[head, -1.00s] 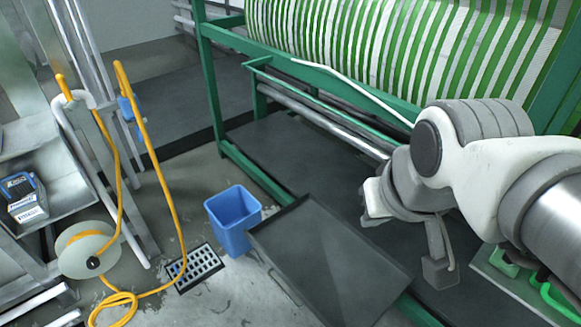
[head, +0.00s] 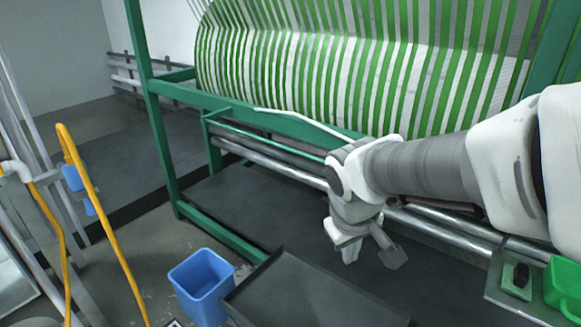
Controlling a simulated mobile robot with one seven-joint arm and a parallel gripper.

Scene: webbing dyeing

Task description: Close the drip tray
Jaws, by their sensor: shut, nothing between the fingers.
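The drip tray (head: 310,294) is a dark, shallow rectangular tray at the bottom middle of the head view. It juts out from under the green machine frame, past the lower green rail (head: 222,232). Its near part is cut off by the picture's bottom edge. My gripper (head: 350,256) is above and behind the tray's far right part, pointing down, apart from it as far as I can see. Its fingers are small in the view and look shut, with nothing held.
A blue bin (head: 202,287) stands just left of the tray. A yellow hose (head: 100,220) hangs at the left. Green-striped webbing (head: 330,70) fills the machine above steel rollers (head: 270,163). A green container (head: 563,285) sits at the right.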

